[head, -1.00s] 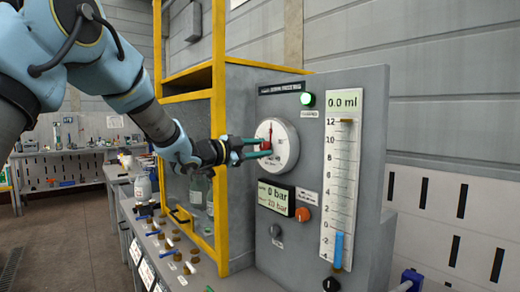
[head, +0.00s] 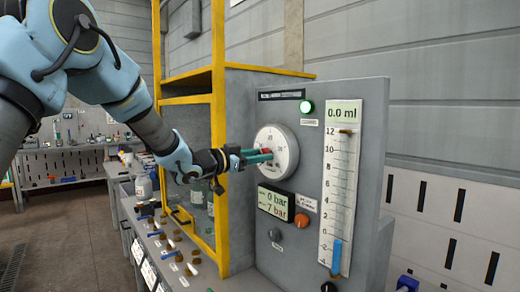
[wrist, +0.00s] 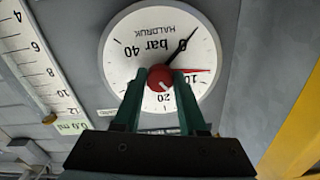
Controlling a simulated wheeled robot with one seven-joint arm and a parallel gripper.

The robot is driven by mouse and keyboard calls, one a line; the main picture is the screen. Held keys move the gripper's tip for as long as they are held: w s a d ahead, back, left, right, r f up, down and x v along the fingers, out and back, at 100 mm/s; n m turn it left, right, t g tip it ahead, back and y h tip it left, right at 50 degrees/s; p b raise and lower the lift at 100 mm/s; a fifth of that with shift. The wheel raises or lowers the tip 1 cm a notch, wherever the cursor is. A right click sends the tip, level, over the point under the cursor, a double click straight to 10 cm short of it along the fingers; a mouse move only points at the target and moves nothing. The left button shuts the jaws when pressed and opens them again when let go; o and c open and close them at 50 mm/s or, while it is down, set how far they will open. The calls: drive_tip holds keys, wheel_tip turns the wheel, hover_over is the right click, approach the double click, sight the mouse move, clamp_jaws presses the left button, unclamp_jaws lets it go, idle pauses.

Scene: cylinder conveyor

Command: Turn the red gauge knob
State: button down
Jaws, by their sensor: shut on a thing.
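The round white gauge (head: 283,138) is mounted on the upright grey panel. Its red knob (wrist: 160,77) is at the dial's centre in the wrist view, between my green fingertips. My gripper (head: 262,157) is shut on the red knob, with one finger on each side. In the wrist view, the dial (wrist: 118,62) has a black needle pointing near 0 and a red needle pointing between 0 and 10. The display (head: 275,203) under the gauge shows 0 bar on top and about 7 bar below. My fingers hide part of the dial.
A yellow frame (head: 219,120) stands close left of my gripper. Right of the gauge is a tall scale (head: 341,180) with a blue bar, reading 0.0 ml.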

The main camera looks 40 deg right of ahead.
drive_tip(key=shift+n+p, duration=1.85)
drive_tip(key=shift+n, duration=0.95)
drive_tip(key=shift+c, duration=2.3)
unclamp_jaws()
drive_tip(key=a+b, duration=0.4)
drive_tip(key=a, duration=0.7)
drive_tip(key=shift+w, duration=0.3)
drive_tip(key=shift+d, duration=0.1)
